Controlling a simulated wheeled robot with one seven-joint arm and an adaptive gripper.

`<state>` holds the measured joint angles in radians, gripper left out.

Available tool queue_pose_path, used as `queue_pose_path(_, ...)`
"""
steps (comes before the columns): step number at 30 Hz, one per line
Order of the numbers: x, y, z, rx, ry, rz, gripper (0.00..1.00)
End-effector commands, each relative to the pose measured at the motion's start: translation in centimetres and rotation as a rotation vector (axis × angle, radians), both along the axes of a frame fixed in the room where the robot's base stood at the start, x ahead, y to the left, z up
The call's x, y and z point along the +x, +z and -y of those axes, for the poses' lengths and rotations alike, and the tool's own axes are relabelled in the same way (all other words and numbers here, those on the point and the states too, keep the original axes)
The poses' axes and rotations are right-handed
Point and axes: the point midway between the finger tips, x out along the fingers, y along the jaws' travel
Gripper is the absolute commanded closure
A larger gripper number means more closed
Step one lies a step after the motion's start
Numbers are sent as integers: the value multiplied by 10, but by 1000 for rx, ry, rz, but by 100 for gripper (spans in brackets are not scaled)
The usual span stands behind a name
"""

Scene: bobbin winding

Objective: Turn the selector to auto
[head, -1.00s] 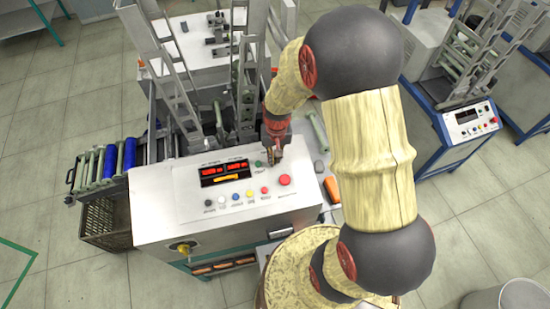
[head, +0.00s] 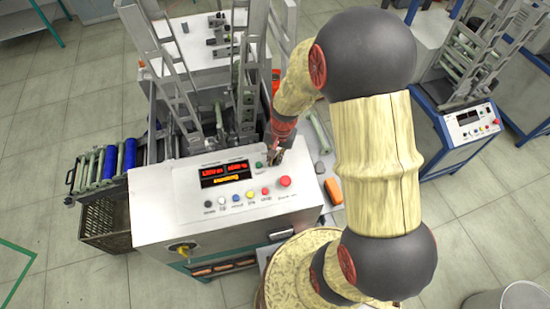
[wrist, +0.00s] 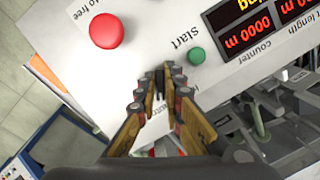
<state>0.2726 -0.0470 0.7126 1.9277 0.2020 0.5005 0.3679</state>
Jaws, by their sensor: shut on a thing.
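The machine's white control panel (head: 215,180) stands below my gripper in the head view. My gripper (wrist: 164,74) is over the panel's upper right part, beside the green start button (wrist: 196,56). In the head view its fingers (head: 275,156) point down at the panel. It is shut on a small dark part between the fingertips, which looks like the selector (wrist: 160,79). The fingers hide most of it, and its pointing direction cannot be told. Printed lettering by the fingers is partly covered.
The red button (head: 284,182) is close to my gripper. A row of coloured buttons (head: 237,198) and a lit display (head: 226,174) are to its left. An orange object (head: 333,190) lies right of the panel. Metal frames stand behind.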

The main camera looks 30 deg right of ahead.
Motion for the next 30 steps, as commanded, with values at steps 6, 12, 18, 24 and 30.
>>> queue_pose_path(6, 1, 1, 0, -1, -1, 3, 100)
queue_pose_path(12, 1, 1, 0, -1, 0, 2, 80)
queue_pose_path(18, 0, 0, 0, -1, 0, 1, 73)
queue_pose_path(24, 0, 1, 0, 0, 0, 0, 73)
queue_pose_path(30, 0, 16, 2, -1, 0, 3, 73)
